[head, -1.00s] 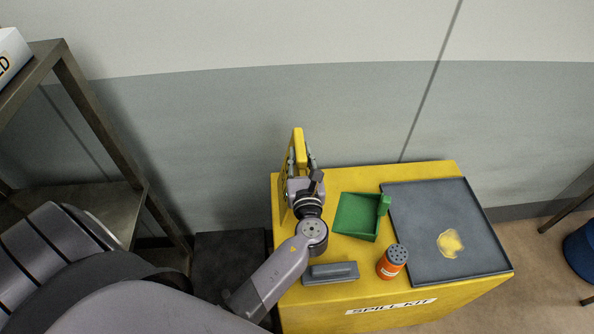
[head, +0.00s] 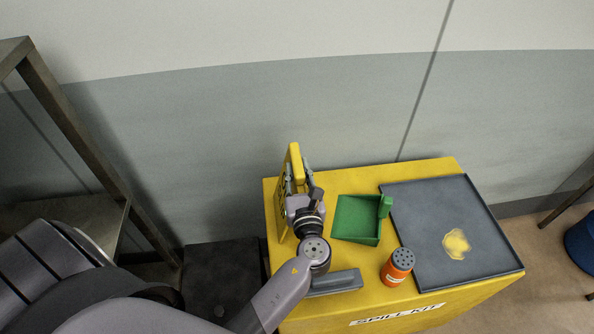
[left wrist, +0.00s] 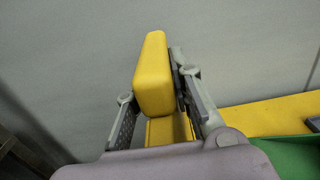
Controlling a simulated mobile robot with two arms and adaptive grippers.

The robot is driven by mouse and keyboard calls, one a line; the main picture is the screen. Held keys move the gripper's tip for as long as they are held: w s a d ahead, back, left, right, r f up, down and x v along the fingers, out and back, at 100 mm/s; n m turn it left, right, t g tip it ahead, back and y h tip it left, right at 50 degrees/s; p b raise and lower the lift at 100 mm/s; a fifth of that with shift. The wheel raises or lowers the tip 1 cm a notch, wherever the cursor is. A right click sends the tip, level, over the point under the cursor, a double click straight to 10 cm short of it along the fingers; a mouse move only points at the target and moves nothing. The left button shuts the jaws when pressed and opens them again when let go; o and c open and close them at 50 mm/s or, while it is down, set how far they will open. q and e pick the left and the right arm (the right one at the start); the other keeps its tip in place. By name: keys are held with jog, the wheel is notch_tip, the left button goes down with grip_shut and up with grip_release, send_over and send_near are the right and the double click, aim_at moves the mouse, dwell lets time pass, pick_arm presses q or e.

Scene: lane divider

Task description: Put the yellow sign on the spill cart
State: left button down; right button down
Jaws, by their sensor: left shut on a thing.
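The yellow sign (head: 295,160) is upright at the left end of the yellow spill cart (head: 430,168), and dark markings show on its left face. My left gripper (head: 303,184) is shut on the sign. In the left wrist view the sign (left wrist: 154,75) stands between the two fingers of the left gripper (left wrist: 155,98). The sign's lower edge is largely hidden by the gripper and arm, so I cannot tell whether it touches the cart top. My right gripper is not in view.
On the cart are a green dustpan (head: 355,218), an orange canister (head: 397,268), a grey block (head: 336,282) and a dark tray (head: 425,215) with a yellow patch (head: 455,243). A metal shelf frame (head: 65,120) stands left, with a dark box (head: 222,280) beside the cart.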

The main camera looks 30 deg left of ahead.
pick_arm(q)
jog(key=c, duration=1.4)
grip_release()
jog(key=shift+w+a+f, duration=0.15)
jog(key=shift+a, duration=0.05)
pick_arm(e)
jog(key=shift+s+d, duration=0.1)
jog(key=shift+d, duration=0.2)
pick_arm(q)
jog(key=shift+d, duration=0.1)
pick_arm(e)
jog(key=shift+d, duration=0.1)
pick_arm(q)
jog(key=shift+r, duration=0.25)
jog(key=p+v, duration=0.1)
jog(key=v, duration=1.1)
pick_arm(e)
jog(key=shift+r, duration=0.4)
